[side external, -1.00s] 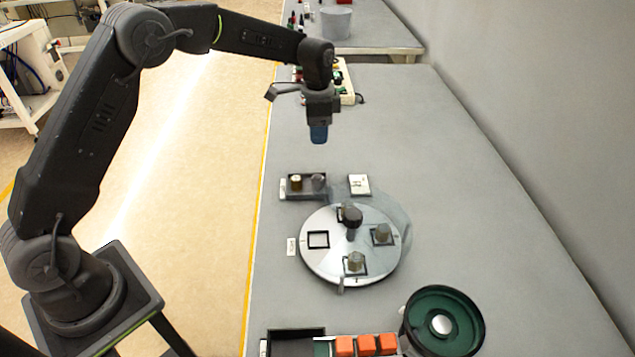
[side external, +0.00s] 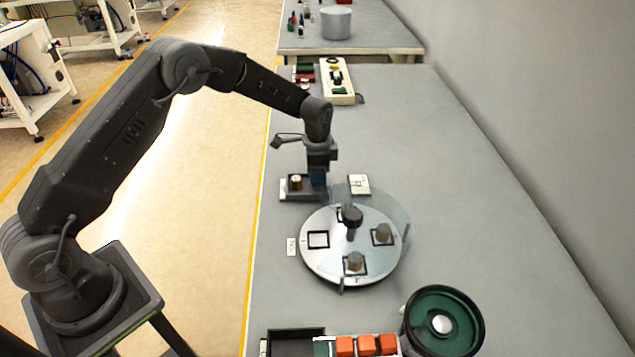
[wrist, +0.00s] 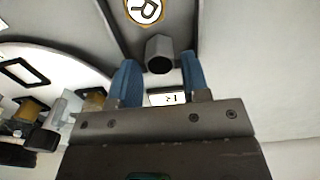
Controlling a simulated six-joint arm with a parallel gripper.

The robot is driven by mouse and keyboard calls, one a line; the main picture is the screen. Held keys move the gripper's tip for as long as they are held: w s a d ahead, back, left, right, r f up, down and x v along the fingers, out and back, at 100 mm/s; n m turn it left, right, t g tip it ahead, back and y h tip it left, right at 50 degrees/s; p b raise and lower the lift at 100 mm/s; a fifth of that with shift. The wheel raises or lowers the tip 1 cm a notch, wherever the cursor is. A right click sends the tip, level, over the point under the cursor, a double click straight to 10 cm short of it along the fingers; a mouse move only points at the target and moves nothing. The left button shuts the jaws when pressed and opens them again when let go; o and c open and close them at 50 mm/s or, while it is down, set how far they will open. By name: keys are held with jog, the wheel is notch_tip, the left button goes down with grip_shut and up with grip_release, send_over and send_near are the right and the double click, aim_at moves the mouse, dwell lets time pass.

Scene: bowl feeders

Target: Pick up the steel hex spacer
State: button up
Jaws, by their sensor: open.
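The steel hex spacer (wrist: 159,53) stands in the dark two-place tray (side external: 299,195), grey with a dark hole in its end. In the wrist view it lies between and just beyond the blue fingertips of my gripper (wrist: 160,70), with a gap visible on each side. My gripper is open and holds nothing. In the side view my gripper (side external: 319,182) is down at the right end of the tray and hides the spacer.
A round dial plate (side external: 325,265) with square frames, grey parts and a black knob stands close in front of the tray. A green-lined bowl (side external: 460,310) and orange blocks (side external: 366,344) are at the front. The bench's right side is clear.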

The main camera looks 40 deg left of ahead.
jog(key=shift+f, duration=1.15)
jog(key=c, duration=0.7)
jog(key=shift+c, duration=0.2)
